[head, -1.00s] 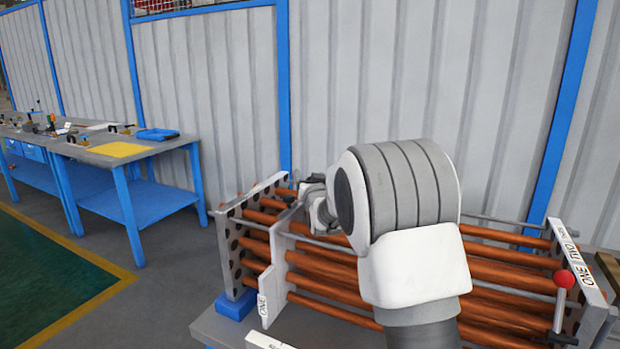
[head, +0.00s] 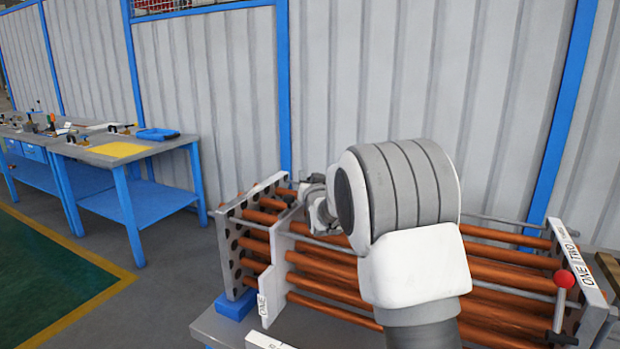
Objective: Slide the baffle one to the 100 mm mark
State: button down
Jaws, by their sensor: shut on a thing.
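Baffle one (head: 282,262) is a light grey plate with a white "ONE" label at its lower front corner. It stands upright around the copper tubes (head: 325,272), a short way right of the left end plate (head: 236,254). My gripper (head: 305,200) is at the baffle's upper edge and is shut on it. My wrist hides part of the fingers, and my arm covers the middle of the tube bundle. No 100 mm mark can be read in this view.
The right end plate (head: 580,270) carries labels with "ONE" and "TWO". A red-knobbed lever (head: 564,280) stands in front of it. A blue block (head: 236,306) sits under the left end plate. A workbench (head: 150,155) stands far left, clear of the bundle.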

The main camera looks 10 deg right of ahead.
dwell(0.8)
jog(key=s+d+b, duration=0.4)
jog(key=s+d, duration=0.2)
jog(key=d, duration=0.2)
jog(key=shift+d, duration=0.1)
jog(key=c, duration=0.5)
grip_release()
jog(key=shift+w, duration=0.1)
jog(key=s+p, duration=0.1)
jog(key=s, duration=1.6)
jog(key=shift+s+a, duration=0.25)
jog(key=shift+a, duration=0.1)
